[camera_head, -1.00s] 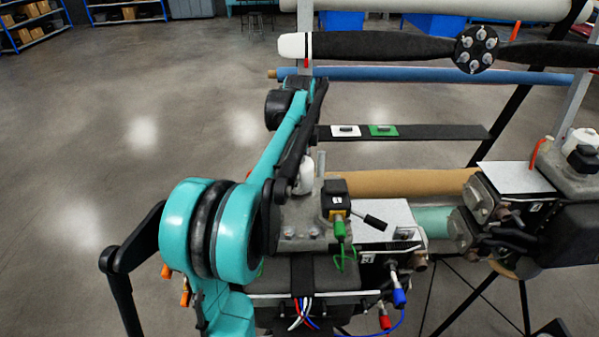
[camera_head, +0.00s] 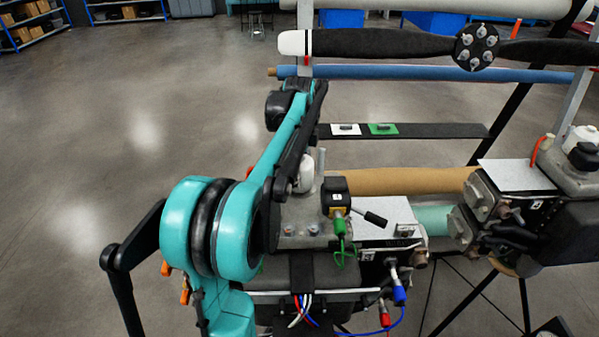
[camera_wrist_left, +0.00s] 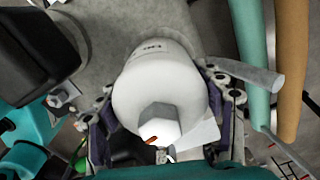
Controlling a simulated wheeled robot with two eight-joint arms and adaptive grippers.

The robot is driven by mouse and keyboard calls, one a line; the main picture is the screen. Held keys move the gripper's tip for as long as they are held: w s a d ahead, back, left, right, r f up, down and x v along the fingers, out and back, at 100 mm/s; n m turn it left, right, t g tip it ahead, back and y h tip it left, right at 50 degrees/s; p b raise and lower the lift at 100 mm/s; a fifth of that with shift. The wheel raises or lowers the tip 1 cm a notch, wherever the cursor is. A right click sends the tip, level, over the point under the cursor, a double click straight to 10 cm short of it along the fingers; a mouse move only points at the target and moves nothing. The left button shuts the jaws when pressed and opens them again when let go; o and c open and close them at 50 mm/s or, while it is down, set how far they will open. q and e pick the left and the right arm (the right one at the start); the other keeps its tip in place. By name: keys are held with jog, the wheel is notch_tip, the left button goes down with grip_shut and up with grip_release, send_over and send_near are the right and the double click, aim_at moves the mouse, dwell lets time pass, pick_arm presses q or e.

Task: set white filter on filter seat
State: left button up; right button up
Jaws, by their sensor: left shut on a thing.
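The white filter (camera_wrist_left: 155,85) is a rounded white cylinder with a hexagonal end facing the camera in the left wrist view. My left gripper (camera_wrist_left: 165,115) is shut on it, with a finger on each side. In the head view the white filter (camera_head: 304,172) shows partly behind my left arm, above the grey engine block (camera_head: 300,222). The filter seat is hidden behind the filter, and I cannot tell whether the two touch. My left gripper in the head view is mostly hidden by the arm. My right gripper is not in view.
A black valve with a lever (camera_head: 337,195) and green plug stands right of the filter. A second engine (camera_head: 530,210) stands right. Pipes and a propeller (camera_head: 380,46) lie behind.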

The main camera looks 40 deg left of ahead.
pick_arm(q)
jog(key=shift+f, duration=0.2)
jog(key=o, duration=1.9)
jog(key=shift+o, duration=0.7)
jog(key=shift+r, duration=0.1)
jog(key=shift+r+p, duration=2.65)
jog(key=shift+r, duration=0.9)
jog(key=shift+f, duration=0.1)
